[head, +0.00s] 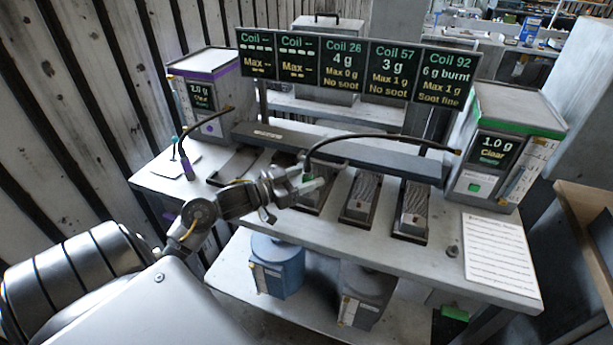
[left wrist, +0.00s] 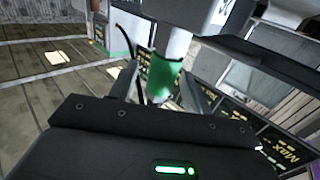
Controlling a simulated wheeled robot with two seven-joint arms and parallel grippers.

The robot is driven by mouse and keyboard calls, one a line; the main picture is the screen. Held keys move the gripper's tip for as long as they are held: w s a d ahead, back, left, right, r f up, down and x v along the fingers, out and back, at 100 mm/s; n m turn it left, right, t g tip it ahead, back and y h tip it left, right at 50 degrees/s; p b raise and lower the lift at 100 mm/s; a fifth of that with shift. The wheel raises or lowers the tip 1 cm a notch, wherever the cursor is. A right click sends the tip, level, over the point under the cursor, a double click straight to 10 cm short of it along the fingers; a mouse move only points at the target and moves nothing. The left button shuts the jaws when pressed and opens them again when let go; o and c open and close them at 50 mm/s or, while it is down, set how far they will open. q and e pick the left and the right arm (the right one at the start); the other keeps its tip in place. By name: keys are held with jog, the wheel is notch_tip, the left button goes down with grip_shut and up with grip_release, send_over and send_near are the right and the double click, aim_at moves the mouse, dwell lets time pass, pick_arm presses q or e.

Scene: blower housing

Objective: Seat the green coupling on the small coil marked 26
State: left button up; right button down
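My left gripper (head: 307,184) is over the middle of the bench. Its fingers close on the green coupling (left wrist: 163,82), which shows between them in the left wrist view with a pale tube end against it. In the head view only a small green patch of the coupling (head: 307,178) shows between the fingers. A black hose (head: 375,137) arcs from there to the right. The display reads Coil 26 (head: 343,62), 4 g, no soot. The coil beneath my gripper (head: 312,203) is mostly hidden, so I cannot tell whether the coupling touches it. My right gripper is out of view.
Two more coils (head: 360,197) stand in trays to the right. A purple-topped unit (head: 205,95) with a purple coupling (head: 186,167) is at left. A green-topped unit (head: 508,140) and a paper sheet (head: 497,250) are at right. A grey bar (head: 340,148) runs behind the coils.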

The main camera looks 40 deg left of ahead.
pick_arm(q)
jog(key=b+v, duration=0.1)
jog(key=v, duration=1)
jog(key=shift+b, duration=0.3)
dwell(0.4)
